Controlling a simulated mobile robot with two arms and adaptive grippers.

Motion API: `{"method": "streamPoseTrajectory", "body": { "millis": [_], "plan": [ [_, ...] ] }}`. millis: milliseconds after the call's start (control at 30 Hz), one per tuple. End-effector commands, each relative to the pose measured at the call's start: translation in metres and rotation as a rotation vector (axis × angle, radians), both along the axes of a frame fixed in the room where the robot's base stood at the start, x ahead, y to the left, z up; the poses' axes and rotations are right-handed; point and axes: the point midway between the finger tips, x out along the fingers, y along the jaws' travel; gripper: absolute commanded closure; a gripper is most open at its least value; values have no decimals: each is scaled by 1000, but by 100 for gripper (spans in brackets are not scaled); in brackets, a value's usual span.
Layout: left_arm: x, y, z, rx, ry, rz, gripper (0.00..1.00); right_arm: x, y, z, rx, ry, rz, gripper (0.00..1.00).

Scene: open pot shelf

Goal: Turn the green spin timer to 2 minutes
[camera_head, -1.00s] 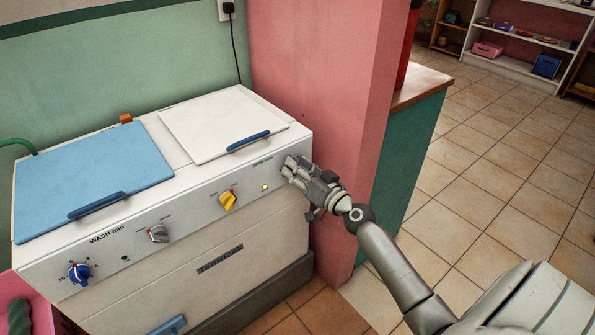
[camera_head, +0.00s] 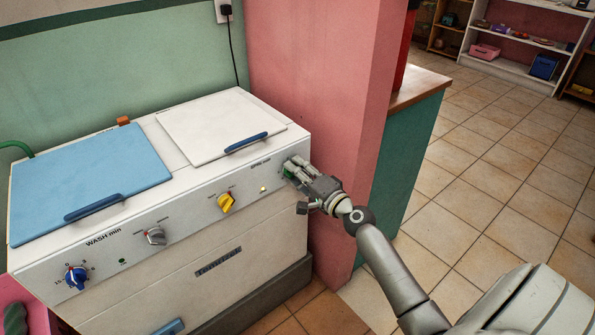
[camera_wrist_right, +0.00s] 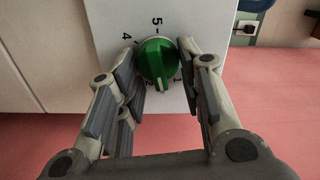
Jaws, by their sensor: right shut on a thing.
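The green spin timer (camera_wrist_right: 157,60) is a round knob on the white front panel of the washing machine. In the right wrist view it sits between my right gripper's fingers (camera_wrist_right: 164,68), which are shut on it. Its white pointer mark (camera_wrist_right: 161,86) faces down in that picture, between the partly hidden digits 2 and 1. Digits 5 and 4 show above and to the left of the knob. In the head view my right gripper (camera_head: 289,169) is at the panel's right end, and only a sliver of green shows there. My left gripper is not in view.
The washing machine (camera_head: 255,222) also carries a yellow knob (camera_head: 226,203), a grey knob (camera_head: 155,236) and a blue wash knob (camera_head: 76,277). A blue lid (camera_head: 90,180) and a white lid (camera_head: 205,125) are closed. A pink wall (camera_head: 315,110) stands close on the right.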

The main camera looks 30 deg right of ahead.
Motion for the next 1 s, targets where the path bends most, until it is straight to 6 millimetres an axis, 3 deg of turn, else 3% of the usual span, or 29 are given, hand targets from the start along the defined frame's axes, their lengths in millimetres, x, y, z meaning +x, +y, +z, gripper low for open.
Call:
{"method": "streamPoseTrajectory", "body": {
  "millis": [500, 1000],
  "plan": [
    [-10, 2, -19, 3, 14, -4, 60, 0, -1, -3, 337, 27, -2, 90],
    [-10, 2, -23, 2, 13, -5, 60, 0, -1, -4, 399, 32, -2, 90]
  ]
}}
